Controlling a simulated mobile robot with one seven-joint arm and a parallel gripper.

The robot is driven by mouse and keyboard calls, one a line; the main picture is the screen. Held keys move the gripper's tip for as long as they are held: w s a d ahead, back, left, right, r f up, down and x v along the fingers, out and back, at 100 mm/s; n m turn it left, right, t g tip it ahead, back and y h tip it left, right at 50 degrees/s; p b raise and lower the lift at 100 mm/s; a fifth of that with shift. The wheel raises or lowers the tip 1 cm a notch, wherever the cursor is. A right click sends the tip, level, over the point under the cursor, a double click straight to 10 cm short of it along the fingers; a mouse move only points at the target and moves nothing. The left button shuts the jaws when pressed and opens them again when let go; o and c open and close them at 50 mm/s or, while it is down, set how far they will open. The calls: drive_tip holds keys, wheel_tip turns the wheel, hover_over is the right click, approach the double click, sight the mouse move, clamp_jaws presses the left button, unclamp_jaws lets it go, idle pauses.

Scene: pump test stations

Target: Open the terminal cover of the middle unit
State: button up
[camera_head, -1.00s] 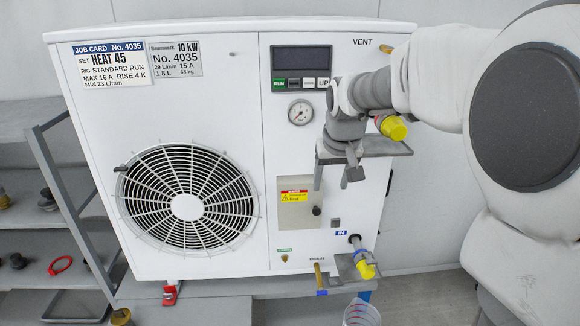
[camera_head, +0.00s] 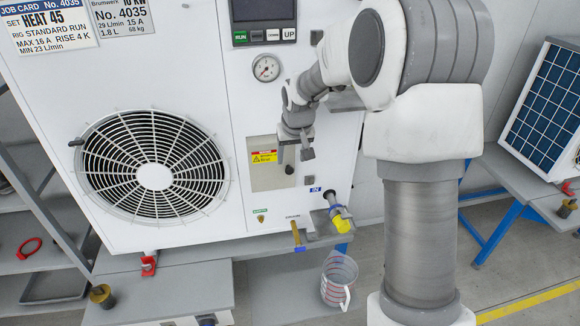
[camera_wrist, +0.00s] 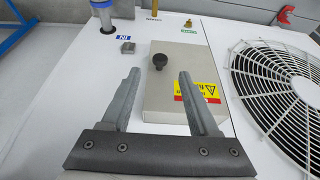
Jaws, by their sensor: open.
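The middle unit is a white heat pump (camera_head: 240,100) with a large fan grille. Its terminal cover (camera_head: 266,178) is a flat grey-beige plate with a yellow and red warning label, and it looks shut. A dark round knob (camera_wrist: 159,62) sits near one end of the cover (camera_wrist: 186,108) in the wrist view. My gripper (camera_head: 295,155) is in front of the cover's right side in the head view. In the wrist view my gripper (camera_wrist: 160,76) is open and empty, its two fingers apart with the knob between them in the picture. I cannot tell the distance to the knob.
A pipe stub with a yellow cap (camera_head: 342,222) and a brass drain fitting (camera_head: 297,235) stick out below the cover. A measuring jug (camera_head: 338,280) stands beneath. A shelf stands at the left.

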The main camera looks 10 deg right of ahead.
sight(290, 169)
drive_tip(key=x, duration=0.6)
drive_tip(key=shift+w, duration=0.1)
clamp_jaws()
idle(1.3)
